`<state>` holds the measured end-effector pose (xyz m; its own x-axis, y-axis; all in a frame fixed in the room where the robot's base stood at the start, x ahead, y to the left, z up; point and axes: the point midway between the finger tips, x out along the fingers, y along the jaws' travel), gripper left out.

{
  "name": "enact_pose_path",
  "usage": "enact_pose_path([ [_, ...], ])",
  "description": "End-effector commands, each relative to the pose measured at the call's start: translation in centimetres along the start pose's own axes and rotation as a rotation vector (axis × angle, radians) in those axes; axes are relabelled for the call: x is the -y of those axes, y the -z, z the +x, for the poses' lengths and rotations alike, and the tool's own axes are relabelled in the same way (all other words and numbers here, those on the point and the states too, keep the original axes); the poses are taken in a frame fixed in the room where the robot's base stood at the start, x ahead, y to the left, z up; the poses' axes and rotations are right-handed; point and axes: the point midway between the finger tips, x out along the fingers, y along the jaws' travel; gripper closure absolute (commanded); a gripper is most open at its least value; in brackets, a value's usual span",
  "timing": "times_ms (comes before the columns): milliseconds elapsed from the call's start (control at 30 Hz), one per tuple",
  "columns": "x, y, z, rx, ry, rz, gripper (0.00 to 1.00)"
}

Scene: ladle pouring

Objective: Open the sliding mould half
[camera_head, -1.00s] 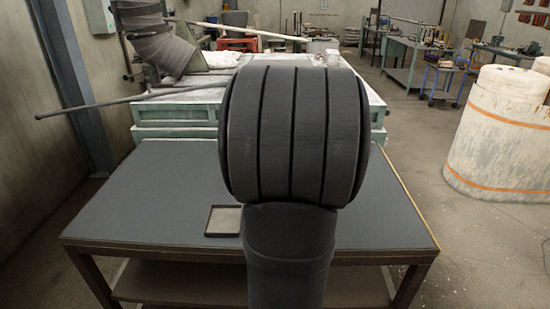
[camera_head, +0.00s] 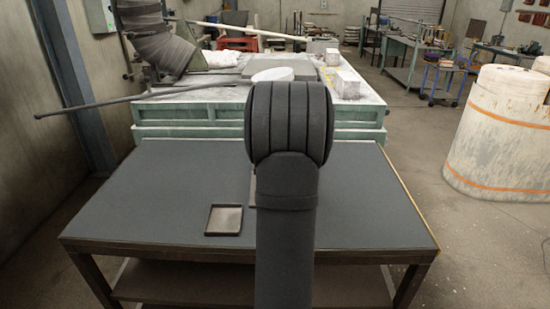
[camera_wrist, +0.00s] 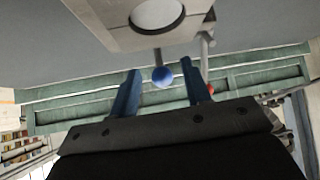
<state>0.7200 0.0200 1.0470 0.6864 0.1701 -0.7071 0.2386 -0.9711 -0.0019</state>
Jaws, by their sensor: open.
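In the wrist view my gripper (camera_wrist: 161,68) is open, its two blue fingers apart. A blue ball knob (camera_wrist: 163,76) on a short rod shows between the fingertips, with a gap on each side. The rod runs up to the mould (camera_wrist: 115,30), a grey block with a round opening, at the top edge and partly cut off. I cannot tell where its halves meet. A second rod (camera_wrist: 205,50) stands to the right, with a red end (camera_wrist: 210,89) partly hidden by the right finger. In the head view my arm hides the gripper and most or all of the mould.
A small square tray (camera_head: 225,232) lies on the dark table (camera_head: 140,205), left of my arm. The green-sided bench (camera_head: 190,120) stands behind, with pale blocks (camera_head: 347,85) on it. The table is clear to the left and right.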

Motion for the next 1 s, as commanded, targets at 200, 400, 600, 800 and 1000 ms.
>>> enact_pose_path([
  [200,0.0,0.0,2.6,0.000,0.000,0.000,0.56],
  [400,0.0,0.0,3.3,0.000,0.000,0.000,0.56],
  [600,0.0,0.0,3.3,0.000,0.000,0.000,0.56],
  [800,0.0,0.0,3.3,0.000,0.000,0.000,0.90],
  [1000,0.0,0.0,3.3,0.000,0.000,0.000,1.00],
])
